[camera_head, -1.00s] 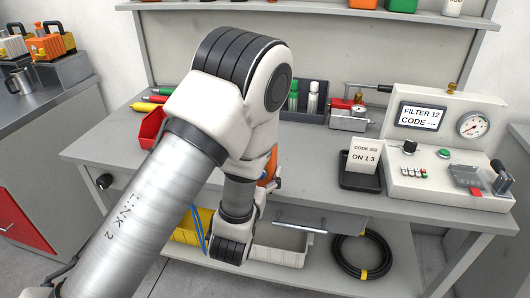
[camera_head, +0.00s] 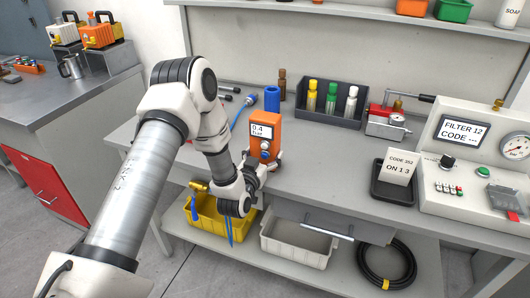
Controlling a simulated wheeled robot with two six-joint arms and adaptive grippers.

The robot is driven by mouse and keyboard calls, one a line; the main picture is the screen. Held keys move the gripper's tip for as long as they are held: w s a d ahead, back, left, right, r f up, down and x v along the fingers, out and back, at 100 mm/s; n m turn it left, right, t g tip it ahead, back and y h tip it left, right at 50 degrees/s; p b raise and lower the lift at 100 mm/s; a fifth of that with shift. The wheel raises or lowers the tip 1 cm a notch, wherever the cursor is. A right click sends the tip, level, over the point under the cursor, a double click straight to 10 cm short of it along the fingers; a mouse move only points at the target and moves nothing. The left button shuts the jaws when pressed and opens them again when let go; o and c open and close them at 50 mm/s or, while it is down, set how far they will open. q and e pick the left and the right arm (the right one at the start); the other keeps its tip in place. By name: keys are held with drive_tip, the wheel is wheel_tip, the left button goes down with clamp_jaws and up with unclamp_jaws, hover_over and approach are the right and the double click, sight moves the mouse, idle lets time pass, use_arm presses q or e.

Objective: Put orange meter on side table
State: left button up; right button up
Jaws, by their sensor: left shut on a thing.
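The orange meter (camera_head: 265,128) is upright near the front edge of the workbench, with a small screen reading 0.4 bar. My left gripper (camera_head: 261,164) is shut on its lower part. I cannot tell whether the meter's base touches the bench top. The steel-topped side table (camera_head: 105,91) stands at the left, apart from the workbench, with a red door on its front. My right gripper is not in view.
Orange and white units (camera_head: 98,32) and a metal mug (camera_head: 72,67) stand on the side table's far part; its nearer top is largely clear. A blue cylinder (camera_head: 272,98) and a dark bottle rack (camera_head: 331,100) stand behind the meter. A yellow bin (camera_head: 215,225) sits on the lower shelf.

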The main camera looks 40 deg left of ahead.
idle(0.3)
use_arm(q)
drive_tip(key=o, duration=1.7)
drive_tip(key=shift+r, duration=0.1)
drive_tip(key=b+v, duration=0.1)
drive_tip(key=v, duration=1.1)
drive_tip(key=s+d+f+m+g+h, duration=0.1)
drive_tip(key=s+d+f+g+h, duration=0.2)
drive_tip(key=f, duration=0.5)
drive_tip(key=s+d+f+m+g+h, duration=0.1)
drive_tip(key=s+d+f+g, duration=0.3)
drive_tip(key=f, duration=0.3)
drive_tip(key=s+d+f+g, duration=0.2)
drive_tip(key=s+f+g, duration=0.1)
drive_tip(key=s, duration=0.3)
drive_tip(key=s+d+f+g, duration=0.1)
drive_tip(key=s+f+g, duration=0.3)
drive_tip(key=s, duration=0.2)
drive_tip(key=s+d+f+g, duration=0.2)
drive_tip(key=s+f+g, duration=0.1)
drive_tip(key=s, duration=0.3)
drive_tip(key=shift+s+d+f, duration=0.3)
drive_tip(key=shift+d+f, duration=0.05)
drive_tip(key=shift+f, duration=0.1)
